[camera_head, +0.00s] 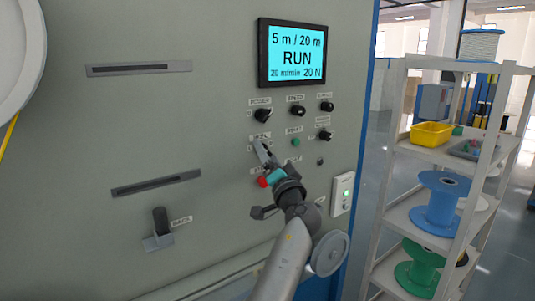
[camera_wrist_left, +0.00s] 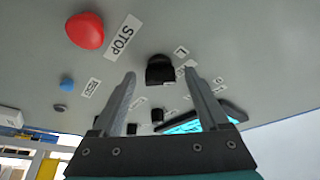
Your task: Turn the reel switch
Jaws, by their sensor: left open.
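The reel switch appears to be the black knob (camera_wrist_left: 160,70) in the left wrist view, with a partly hidden label ending in "L" beside it. In the head view my gripper covers it. My left gripper (camera_head: 264,147) is at the grey panel (camera_head: 225,95), below the power knob (camera_head: 262,116). In the left wrist view the left gripper (camera_wrist_left: 160,80) is open, with one finger on each side of the knob. I cannot tell whether the fingers touch it. My right gripper is not in view.
A red STOP button (camera_wrist_left: 86,30) and a blue button (camera_wrist_left: 67,85) sit near the knob. The screen (camera_head: 297,53) reads "5 m / 20 m RUN". More knobs and a green button (camera_head: 296,142) are close by. A shelf (camera_head: 400,150) with spools stands at the right.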

